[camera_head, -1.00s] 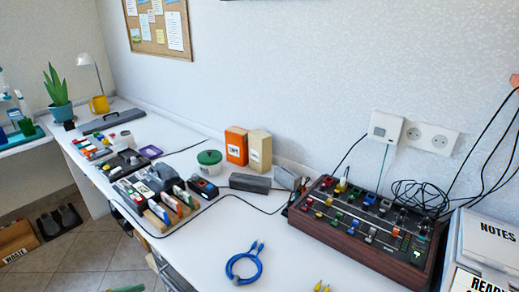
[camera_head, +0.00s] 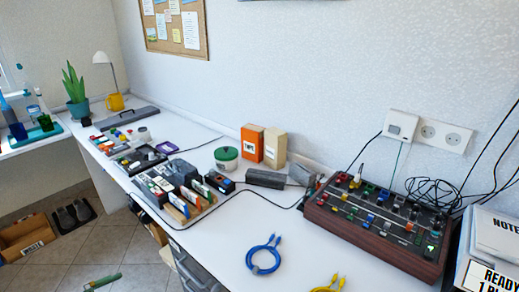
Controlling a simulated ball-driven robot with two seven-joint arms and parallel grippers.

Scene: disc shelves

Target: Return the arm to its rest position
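Neither of my grippers shows in the head view, and I cannot see my arms clearly enough to place them. The white desk (camera_head: 215,240) runs from the far left to the near right.
A wood-sided mixer (camera_head: 378,222) stands at the right beside a paper tray (camera_head: 490,250). A blue cable (camera_head: 263,256) and yellow cable (camera_head: 328,288) lie at the front. An orange box (camera_head: 252,143), green-lidded tub (camera_head: 227,157) and several small blocks stand farther back. The front middle desk is fairly clear.

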